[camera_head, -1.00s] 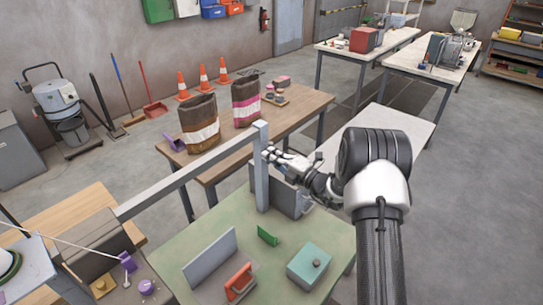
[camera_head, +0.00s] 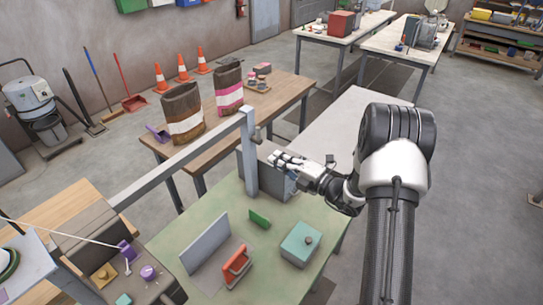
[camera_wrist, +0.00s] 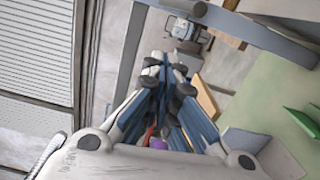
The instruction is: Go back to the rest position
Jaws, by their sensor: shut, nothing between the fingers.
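My gripper (camera_head: 280,160) is shut and empty. In the head view it is held above the back right part of the green-topped table (camera_head: 205,222), just right of the grey upright post (camera_head: 249,160). In the wrist view my gripper (camera_wrist: 166,72) points away from the camera with its fingers together, and the green tabletop (camera_wrist: 270,85) lies to its right. A grey box-like block (camera_head: 268,175) stands behind and below the fingers in the head view.
On the green table are a teal box (camera_head: 300,244), a red-handled part (camera_head: 236,265), an upright grey plate (camera_head: 206,243) and a green piece (camera_head: 259,219). A long grey beam (camera_head: 175,165) runs left from the post. Two bags, brown (camera_head: 183,110) and pink-striped (camera_head: 229,90), stand behind.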

